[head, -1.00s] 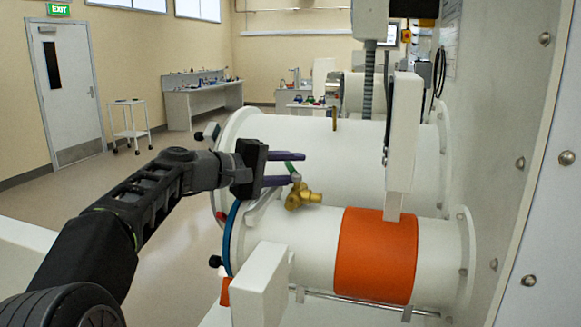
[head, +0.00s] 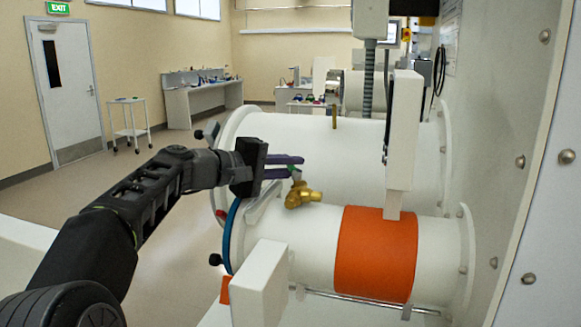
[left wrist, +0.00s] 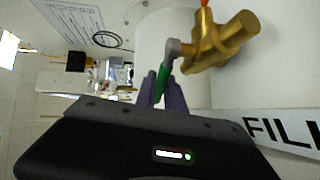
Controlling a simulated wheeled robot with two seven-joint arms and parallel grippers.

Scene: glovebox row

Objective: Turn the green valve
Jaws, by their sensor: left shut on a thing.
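The green valve handle (head: 294,169) belongs to a brass valve (head: 303,196) on top of the smaller white cylinder. My left gripper (head: 295,166) is shut on the handle, its purple fingers reaching in from the left above the valve body. Most of the handle is hidden by the fingers in the head view. In the left wrist view the green handle (left wrist: 164,77) shows between the two fingertips (left wrist: 163,92), joined to a grey hub beside the brass body (left wrist: 215,45). My right gripper is out of view.
The small cylinder (head: 300,233) carries an orange band (head: 375,255). A larger white cylinder (head: 350,150) lies behind it, and a white upright box (head: 402,130) stands to the right. A white block (head: 262,285) is in front. Floor to the left is open.

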